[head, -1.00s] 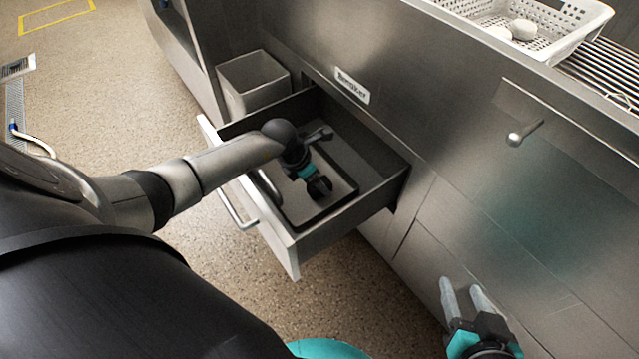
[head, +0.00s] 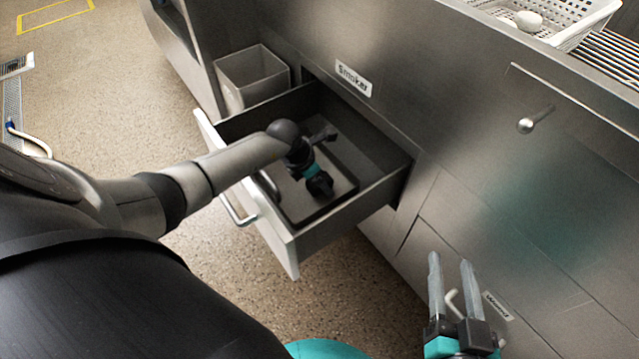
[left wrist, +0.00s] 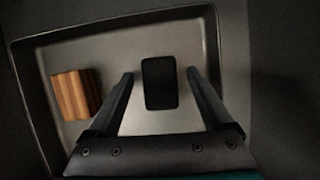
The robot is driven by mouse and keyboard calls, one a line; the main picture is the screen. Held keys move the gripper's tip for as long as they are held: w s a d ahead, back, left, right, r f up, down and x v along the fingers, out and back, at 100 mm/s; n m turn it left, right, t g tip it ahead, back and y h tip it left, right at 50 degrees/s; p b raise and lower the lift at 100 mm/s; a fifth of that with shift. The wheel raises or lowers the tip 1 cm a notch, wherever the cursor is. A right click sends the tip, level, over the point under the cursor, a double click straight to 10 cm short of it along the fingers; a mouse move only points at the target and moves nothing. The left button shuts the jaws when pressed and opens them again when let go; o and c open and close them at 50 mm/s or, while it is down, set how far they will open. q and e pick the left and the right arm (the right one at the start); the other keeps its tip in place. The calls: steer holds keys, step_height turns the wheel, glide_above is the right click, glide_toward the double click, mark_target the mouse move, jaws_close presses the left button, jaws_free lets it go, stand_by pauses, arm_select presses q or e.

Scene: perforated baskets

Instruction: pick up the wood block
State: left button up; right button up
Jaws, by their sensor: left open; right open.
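The wood block (left wrist: 76,94), with light and dark brown stripes, lies on the left side of a shallow dark-rimmed tray (left wrist: 214,45) in the left wrist view. My left gripper (left wrist: 160,76) is open above the tray, with the block outside and left of its fingers. A dark rounded rectangular thing (left wrist: 160,95) shows between the fingers; I cannot tell whether it is touched. In the head view my left gripper (head: 320,185) is inside the open drawer (head: 345,222), and the block is hidden. My right gripper (head: 450,262) is open and empty in front of the lower cabinet.
The drawer walls close in around the tray. A grey bin (head: 252,78) stands just behind the drawer. A white perforated basket (head: 578,36) with a pale round item (head: 528,20) sits on the counter. A door knob (head: 535,119) sticks out at the right.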

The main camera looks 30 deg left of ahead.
arm_select(q)
jaws_close()
stand_by(0.6)
